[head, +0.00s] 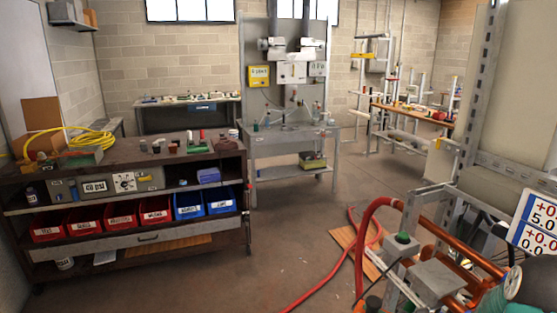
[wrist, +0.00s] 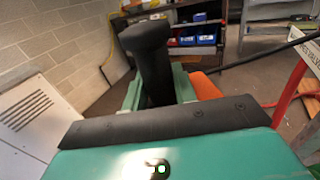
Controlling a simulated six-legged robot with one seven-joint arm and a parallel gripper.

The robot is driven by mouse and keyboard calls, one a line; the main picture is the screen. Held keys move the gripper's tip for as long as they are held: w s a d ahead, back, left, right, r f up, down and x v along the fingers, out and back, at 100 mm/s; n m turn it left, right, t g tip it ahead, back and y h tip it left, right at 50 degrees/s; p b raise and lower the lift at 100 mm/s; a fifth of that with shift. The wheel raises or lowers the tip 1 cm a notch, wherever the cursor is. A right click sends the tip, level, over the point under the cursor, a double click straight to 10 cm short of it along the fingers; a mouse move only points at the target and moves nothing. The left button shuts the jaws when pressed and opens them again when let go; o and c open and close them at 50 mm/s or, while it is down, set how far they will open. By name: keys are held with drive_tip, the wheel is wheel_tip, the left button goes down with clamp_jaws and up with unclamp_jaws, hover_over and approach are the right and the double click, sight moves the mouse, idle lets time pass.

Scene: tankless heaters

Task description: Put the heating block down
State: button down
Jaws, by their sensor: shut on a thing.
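My gripper (wrist: 155,95) fills the lower and middle part of the wrist view, with a teal body, a dark bolted plate and an upright dark part beyond it. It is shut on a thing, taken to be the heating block. That thing is mostly hidden, and I cannot clearly separate its outline from the gripper. An orange piece (wrist: 205,87) shows just right of the dark part; I cannot tell whether it is held or behind. In the head view only teal and grey parts of my arm show at the lower right corner; the fingertips are not seen.
A dark workbench (head: 120,235) with red and blue bins stands at left, small items on top. A grey metal table (head: 290,140) stands at the back. Orange pipes and a grey frame (head: 420,200) crowd the right. A red hose (head: 330,280) lies on the floor.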

drive_tip(key=w+a+f+m+t+h, duration=0.2)
drive_tip(key=a+f+m+h, duration=0.2)
drive_tip(key=f+h, duration=0.2)
drive_tip(key=w+a+f+m+t+h, duration=0.2)
drive_tip(key=a+f+m+t+h, duration=0.1)
drive_tip(key=f+h, duration=0.4)
drive_tip(key=shift+w+a+f+m, duration=0.25)
drive_tip(key=shift+a+m, duration=0.35)
drive_tip(key=shift+m, duration=0.5)
drive_tip(key=shift+d, duration=0.1)
